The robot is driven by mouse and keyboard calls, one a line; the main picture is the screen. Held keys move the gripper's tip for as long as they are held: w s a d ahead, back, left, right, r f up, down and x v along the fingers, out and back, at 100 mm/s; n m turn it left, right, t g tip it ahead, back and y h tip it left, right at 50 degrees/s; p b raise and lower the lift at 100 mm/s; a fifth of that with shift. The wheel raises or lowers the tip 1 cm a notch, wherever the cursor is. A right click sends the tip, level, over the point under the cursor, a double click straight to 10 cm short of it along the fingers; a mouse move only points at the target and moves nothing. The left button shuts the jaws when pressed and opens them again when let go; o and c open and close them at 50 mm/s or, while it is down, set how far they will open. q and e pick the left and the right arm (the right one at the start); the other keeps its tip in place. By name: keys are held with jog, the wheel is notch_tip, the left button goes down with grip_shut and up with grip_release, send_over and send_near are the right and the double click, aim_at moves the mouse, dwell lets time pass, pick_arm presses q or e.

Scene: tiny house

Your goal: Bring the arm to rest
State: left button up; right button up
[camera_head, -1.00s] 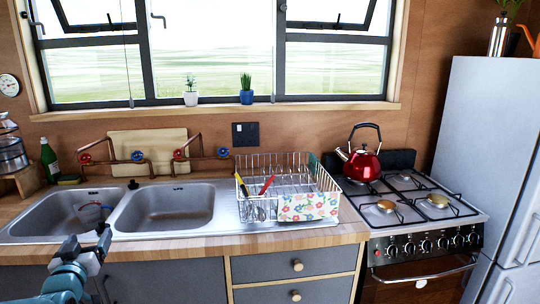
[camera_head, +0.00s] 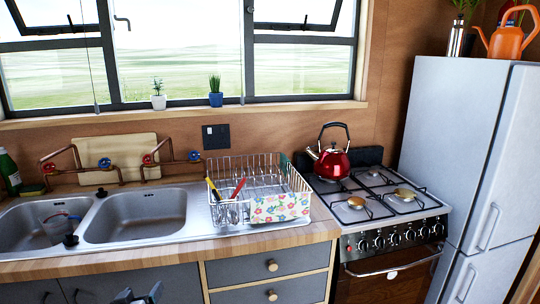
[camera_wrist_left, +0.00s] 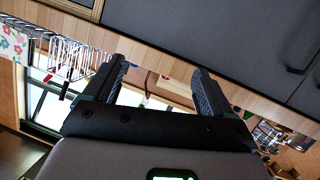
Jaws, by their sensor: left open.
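My left gripper (camera_head: 138,296) shows only at its tips, at the bottom edge of the head view, in front of the grey cabinet doors and below the counter's front edge. In the left wrist view my left gripper (camera_wrist_left: 160,88) has its two dark fingers spread apart, with nothing between them. The wooden counter edge (camera_wrist_left: 150,52) runs across behind the fingers in that view. My right gripper is in neither view.
The wooden counter (camera_head: 120,262) holds a double sink (camera_head: 140,216) and a wire dish rack (camera_head: 262,184). A red kettle (camera_head: 332,160) stands on the stove (camera_head: 385,205). A grey fridge (camera_head: 455,130) is at right. Drawers (camera_head: 268,266) lie under the counter.

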pick_arm(q)
jog(key=s+d+f+m+g+h+p, duration=0.1)
jog(key=s+d+f+g+h, duration=0.15)
jog(key=s+d+f, duration=0.5)
jog(key=s+d+f+g+h, duration=0.2)
jog(key=s+d+f+g, duration=0.25)
jog(key=d+f, duration=0.6)
jog(key=s+d+f+g, duration=0.2)
jog(key=s+d+g, duration=0.1)
jog(key=s, duration=0.7)
jog(key=s+d+f+g+h, duration=0.1)
jog(key=s+d+g, duration=0.3)
jog(key=s, duration=0.7)
jog(key=shift+f+m, duration=0.3)
jog(key=shift+f, duration=0.55)
